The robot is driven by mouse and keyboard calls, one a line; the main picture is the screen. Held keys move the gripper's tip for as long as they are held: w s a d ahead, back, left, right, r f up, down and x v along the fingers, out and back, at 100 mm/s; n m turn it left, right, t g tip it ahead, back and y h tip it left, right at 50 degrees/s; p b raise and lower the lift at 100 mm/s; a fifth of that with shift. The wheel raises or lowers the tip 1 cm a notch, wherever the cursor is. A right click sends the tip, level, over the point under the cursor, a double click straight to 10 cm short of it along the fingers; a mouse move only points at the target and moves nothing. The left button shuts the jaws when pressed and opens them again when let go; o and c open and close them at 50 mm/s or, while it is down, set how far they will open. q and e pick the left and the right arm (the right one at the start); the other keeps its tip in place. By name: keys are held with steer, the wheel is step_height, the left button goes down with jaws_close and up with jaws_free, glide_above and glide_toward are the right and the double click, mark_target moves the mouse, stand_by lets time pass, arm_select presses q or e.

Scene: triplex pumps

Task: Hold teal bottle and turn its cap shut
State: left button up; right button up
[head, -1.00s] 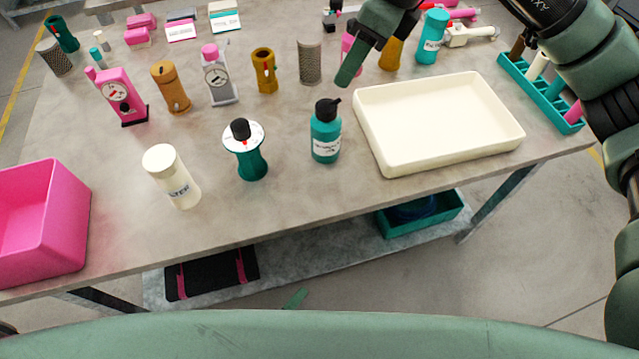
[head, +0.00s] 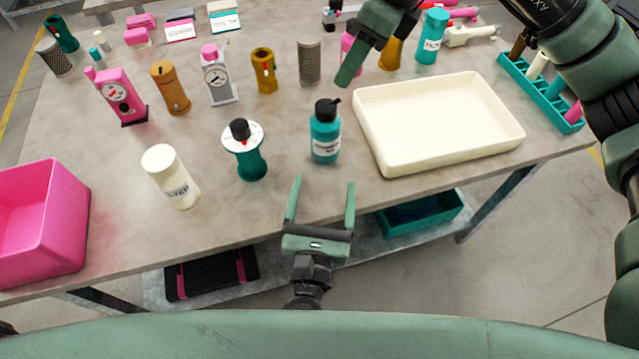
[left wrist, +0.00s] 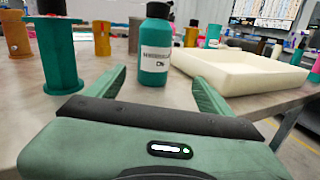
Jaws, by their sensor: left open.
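The teal bottle (head: 325,143) stands upright near the table's front edge, left of the cream tray. Its black cap (head: 327,109) sits on top with a small spout to the right.
The cream tray (head: 395,164) is close on the bottle's right. A teal spool-shaped stand (head: 251,165) and a cream jar (head: 172,178) stand to its left. A pink bin (head: 75,225) is at far left. Several upright items stand behind.

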mark_target(325, 138)
arm_select(q)
steer(key=shift+w+a+r+n+y, duration=0.25)
steer(key=shift+w+a+n+y, duration=0.15)
steer(key=shift+w+n, duration=0.25)
steer(key=w, duration=0.7)
steer(key=w+d, duration=0.1)
steer(key=w, duration=0.3)
steer(key=shift+w, duration=0.3)
